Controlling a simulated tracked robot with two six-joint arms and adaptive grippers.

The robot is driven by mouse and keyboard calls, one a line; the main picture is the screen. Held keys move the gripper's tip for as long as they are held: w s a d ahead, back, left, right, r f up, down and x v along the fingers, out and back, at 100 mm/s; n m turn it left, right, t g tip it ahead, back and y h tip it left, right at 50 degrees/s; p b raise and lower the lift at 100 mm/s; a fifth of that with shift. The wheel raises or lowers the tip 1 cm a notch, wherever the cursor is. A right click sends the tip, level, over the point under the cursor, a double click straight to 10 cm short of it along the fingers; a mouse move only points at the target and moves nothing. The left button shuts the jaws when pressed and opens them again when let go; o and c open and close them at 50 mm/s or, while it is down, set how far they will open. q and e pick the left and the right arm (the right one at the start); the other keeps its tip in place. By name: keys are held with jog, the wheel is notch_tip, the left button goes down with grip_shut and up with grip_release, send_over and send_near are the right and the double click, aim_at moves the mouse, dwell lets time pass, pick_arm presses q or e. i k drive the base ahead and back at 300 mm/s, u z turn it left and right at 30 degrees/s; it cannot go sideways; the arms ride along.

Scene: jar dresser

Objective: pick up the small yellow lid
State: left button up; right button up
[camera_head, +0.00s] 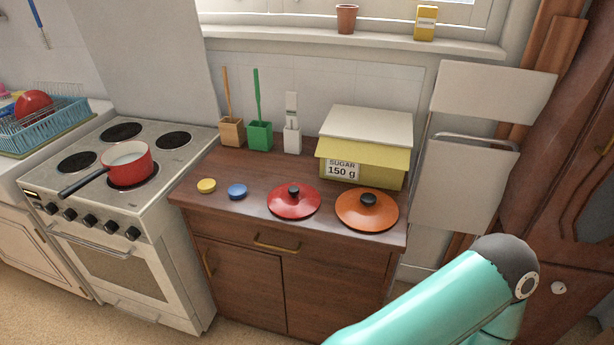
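The small yellow lid (206,186) lies flat on the left front part of the brown dresser top (262,172). A small blue lid (237,191) lies just to its right, a little apart. Nothing covers the yellow lid. Part of one of my arms, teal with a dark joint, shows at the lower right, well away from the lids. Neither of my grippers is in view, so their state does not show.
A red lid (294,201) and an orange lid (367,210) with black knobs lie further right. Behind stand a sugar box (361,160) and brown, green and white holders (260,137). A stove (130,215) with a red pan (125,162) adjoins left.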

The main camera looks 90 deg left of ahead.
aim_at(207, 185)
jog(key=u, duration=0.15)
jog(key=i, duration=0.25)
jog(key=u, duration=2.45)
jog(key=i, duration=0.2)
jog(key=u, duration=1.3)
jog(key=k, duration=0.3)
jog(key=u, duration=0.6)
jog(key=i, duration=1.45)
jog(key=z, duration=0.6)
